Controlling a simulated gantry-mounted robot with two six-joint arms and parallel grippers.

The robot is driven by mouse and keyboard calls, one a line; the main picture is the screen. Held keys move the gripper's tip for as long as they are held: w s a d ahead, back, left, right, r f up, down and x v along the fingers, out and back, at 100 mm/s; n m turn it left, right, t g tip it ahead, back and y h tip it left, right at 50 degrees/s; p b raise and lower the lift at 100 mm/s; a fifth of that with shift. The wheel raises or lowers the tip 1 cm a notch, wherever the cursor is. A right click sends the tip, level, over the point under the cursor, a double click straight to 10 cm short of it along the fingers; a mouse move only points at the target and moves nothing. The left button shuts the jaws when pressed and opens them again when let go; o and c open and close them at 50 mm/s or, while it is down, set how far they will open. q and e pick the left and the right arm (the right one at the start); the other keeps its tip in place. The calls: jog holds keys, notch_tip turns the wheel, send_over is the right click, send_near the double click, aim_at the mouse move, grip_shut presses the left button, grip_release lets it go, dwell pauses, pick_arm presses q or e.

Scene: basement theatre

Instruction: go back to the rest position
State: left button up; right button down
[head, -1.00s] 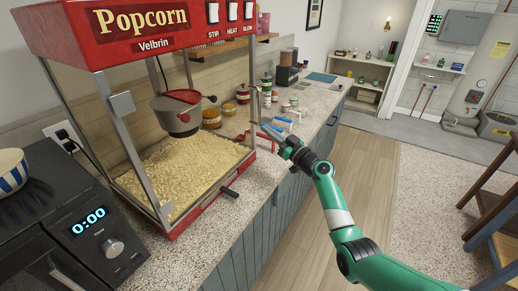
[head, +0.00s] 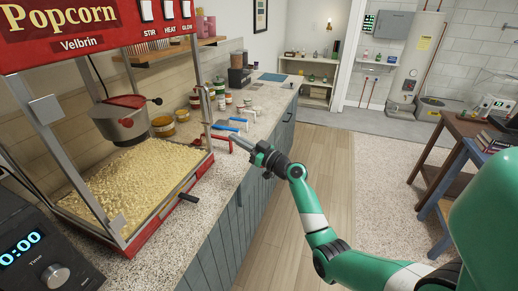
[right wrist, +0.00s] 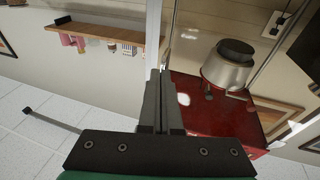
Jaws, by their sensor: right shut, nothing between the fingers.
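My right gripper (head: 238,140) reaches in from the lower right on its green and white arm. It is over the counter's front part, to the right of the popcorn machine (head: 150,215), with its fingers pointing left. In the right wrist view its fingers (right wrist: 160,82) are together with nothing between them. My left gripper is in neither current view.
The speckled counter (head: 262,100) holds blue-handled items (head: 238,121) just behind my right gripper, plus jars (head: 189,130) and a grinder (head: 240,72). A dark oven-like appliance (head: 30,235) stands lower left. The wooden floor (head: 318,165) right of the counter is clear.

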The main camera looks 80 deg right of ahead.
jog(key=v, duration=0.7)
jog(key=shift+d+b, duration=0.2)
jog(key=shift+b, duration=0.25)
